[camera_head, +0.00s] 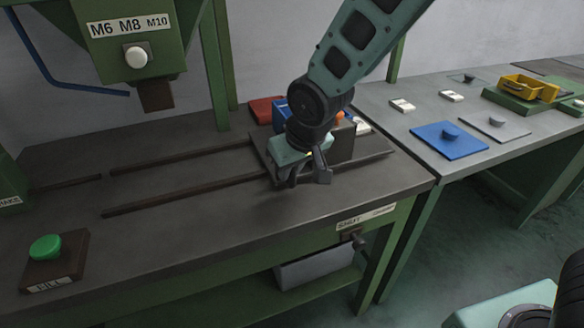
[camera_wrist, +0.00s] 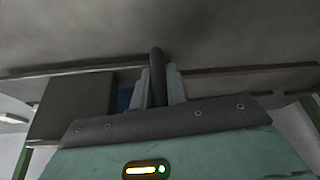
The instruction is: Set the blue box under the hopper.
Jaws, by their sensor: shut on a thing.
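The hopper (camera_head: 122,40) is green with a dark spout (camera_head: 156,96) above the left of the bench. A blue box (camera_head: 280,113) shows partly behind my arm, at the far side of a dark sliding plate (camera_head: 374,152); most of it is hidden. A patch of blue also shows in the wrist view (camera_wrist: 124,99) beside a finger. My gripper (camera_head: 303,176) is low at the plate's front left edge. In the wrist view its fingers (camera_wrist: 158,88) are shut on a dark upright handle (camera_wrist: 157,65). The handle's attachment is hidden.
Two slotted rails (camera_head: 185,194) run left from the plate across clear bench. A brown block (camera_head: 342,143) and a red item (camera_head: 266,109) are near the blue box. A green button (camera_head: 45,248) is front left. The right table holds a blue lid (camera_head: 450,143) and yellow tray (camera_head: 528,87).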

